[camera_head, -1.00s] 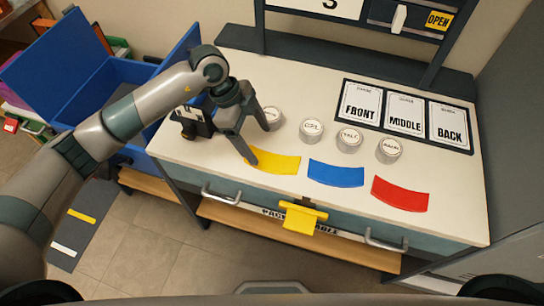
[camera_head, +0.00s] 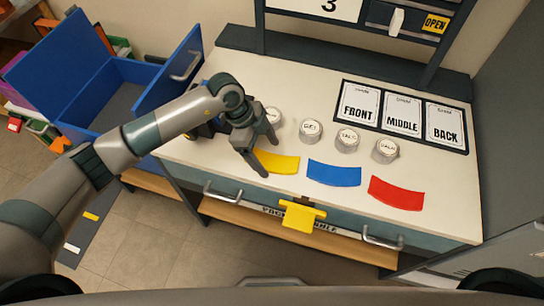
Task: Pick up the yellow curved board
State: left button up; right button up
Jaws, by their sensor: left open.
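The yellow curved board (camera_head: 280,162) lies flat on the white worktop near its front edge, left of the blue curved board (camera_head: 334,173) and the red curved board (camera_head: 396,193). My left gripper (camera_head: 269,157) is open and empty, with its fingers over and beside the left part of the yellow board. One finger reaches past the front edge of the board and the other is behind it. I cannot tell whether they touch it. The gripper hides the board's left end. My right gripper is not in view.
Several round lidded tins (camera_head: 311,131) stand behind the boards. A dark panel with FRONT, MIDDLE and BACK cards (camera_head: 403,118) lies at the back right. A yellow clip-like part (camera_head: 301,216) sticks out from the table front between two drawer handles. A blue bin (camera_head: 100,90) stands at the left.

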aim_at(268, 159)
pick_arm(q)
jog(key=shift+d+f, duration=0.15)
jog(key=shift+f, duration=0.3)
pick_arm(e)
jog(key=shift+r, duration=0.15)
pick_arm(q)
jog(key=c, duration=1.2)
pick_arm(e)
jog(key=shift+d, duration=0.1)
pick_arm(q)
jog(key=shift+r, duration=0.15)
jog(key=shift+c, duration=0.2)
